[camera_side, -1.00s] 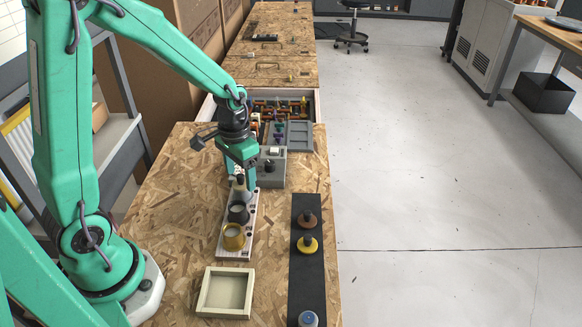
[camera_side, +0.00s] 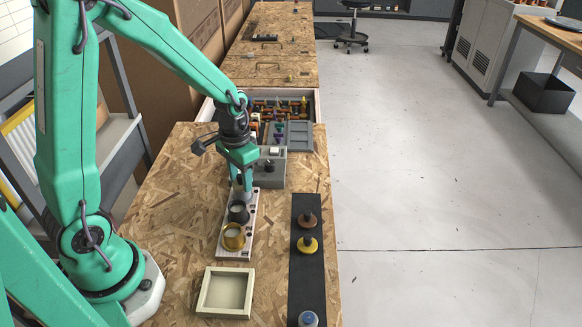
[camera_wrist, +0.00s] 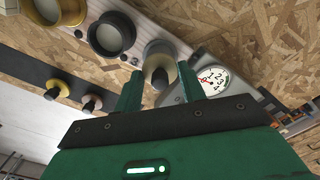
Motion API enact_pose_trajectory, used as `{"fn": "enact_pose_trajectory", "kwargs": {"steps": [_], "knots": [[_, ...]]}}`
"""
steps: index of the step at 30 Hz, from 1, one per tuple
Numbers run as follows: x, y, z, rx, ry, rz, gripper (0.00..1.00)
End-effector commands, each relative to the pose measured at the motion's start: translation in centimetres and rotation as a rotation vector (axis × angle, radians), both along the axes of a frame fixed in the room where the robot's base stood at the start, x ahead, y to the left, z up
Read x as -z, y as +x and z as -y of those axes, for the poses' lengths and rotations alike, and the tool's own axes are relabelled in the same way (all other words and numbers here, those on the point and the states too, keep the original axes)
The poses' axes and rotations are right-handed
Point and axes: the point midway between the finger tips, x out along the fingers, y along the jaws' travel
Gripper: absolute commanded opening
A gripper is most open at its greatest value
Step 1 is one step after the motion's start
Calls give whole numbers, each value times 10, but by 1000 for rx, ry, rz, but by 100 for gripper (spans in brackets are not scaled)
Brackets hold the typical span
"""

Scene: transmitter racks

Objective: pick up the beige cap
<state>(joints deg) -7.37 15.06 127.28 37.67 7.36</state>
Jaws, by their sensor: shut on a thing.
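The beige cap (camera_wrist: 157,64), with a dark knob, is in the pale grey cup at the far end of a light rack (camera_side: 222,246). In the wrist view it sits between my two fingers. My gripper (camera_side: 243,184) is shut on the cap's knob over that cup; it also shows in the wrist view (camera_wrist: 160,88). In the side view my fingers hide most of the cap. I cannot tell whether the cap is clear of the cup.
The rack also holds a dark cup (camera_side: 238,213) and a brass-yellow cup (camera_side: 233,237). A black strip (camera_side: 306,275) at right carries brown, yellow and blue caps. A cream tray (camera_side: 204,291) lies in front. A grey gauge box (camera_side: 273,178) stands close behind my gripper.

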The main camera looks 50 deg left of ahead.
Motion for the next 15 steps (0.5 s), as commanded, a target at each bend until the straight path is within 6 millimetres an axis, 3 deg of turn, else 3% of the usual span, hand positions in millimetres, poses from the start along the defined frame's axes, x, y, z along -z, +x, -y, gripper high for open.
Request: {"fn": "enact_pose_trajectory", "kwargs": {"steps": [15], "knots": [[-7,0,0,0,0,1,18]]}}
